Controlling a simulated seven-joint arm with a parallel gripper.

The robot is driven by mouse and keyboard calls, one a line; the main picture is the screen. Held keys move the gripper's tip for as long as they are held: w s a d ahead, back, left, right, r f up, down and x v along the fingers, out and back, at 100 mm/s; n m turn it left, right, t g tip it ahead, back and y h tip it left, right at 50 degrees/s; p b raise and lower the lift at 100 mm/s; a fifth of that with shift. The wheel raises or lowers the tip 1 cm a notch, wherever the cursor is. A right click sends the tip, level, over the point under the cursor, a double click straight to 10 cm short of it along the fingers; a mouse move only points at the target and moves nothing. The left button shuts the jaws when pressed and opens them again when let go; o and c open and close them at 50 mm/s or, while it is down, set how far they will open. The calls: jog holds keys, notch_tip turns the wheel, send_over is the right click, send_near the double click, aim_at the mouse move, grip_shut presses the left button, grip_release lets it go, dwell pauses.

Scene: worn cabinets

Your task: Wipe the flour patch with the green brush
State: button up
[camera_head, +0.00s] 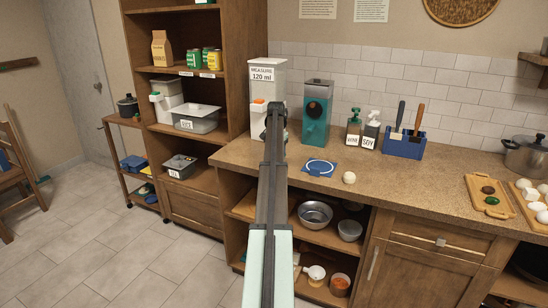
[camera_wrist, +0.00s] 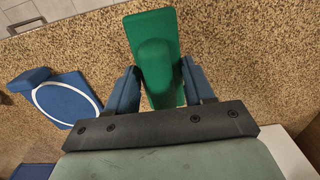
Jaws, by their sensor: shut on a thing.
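In the wrist view, my gripper (camera_wrist: 160,85) is shut on the green brush (camera_wrist: 152,28), with one blue finger on each side of its rounded handle. The brush's wide flat part extends upward in that view, over the speckled counter. Whether it touches the counter I cannot tell. In the head view, my gripper (camera_head: 275,117) is over the left end of the counter, in front of the white dispenser, and my arm largely hides what it holds. I cannot make out a flour patch in either view.
A blue mat with a white ring (camera_head: 319,168) lies right of my gripper, also in the wrist view (camera_wrist: 66,98). A white MEASURE dispenser (camera_head: 267,77) and a teal dispenser (camera_head: 316,112) stand close behind. An egg-like white object (camera_head: 349,177) sits nearby. The counter's middle front is clear.

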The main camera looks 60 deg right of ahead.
jog(key=shift+d, duration=3.2)
jog(key=shift+s+d, duration=0.25)
jog(key=shift+s, duration=0.15)
jog(key=shift+a, duration=5)
jog(key=shift+d, duration=5)
jog(key=shift+d+r, duration=0.1)
jog(key=shift+r, duration=0.05)
notch_tip(320, 180, up, 8)
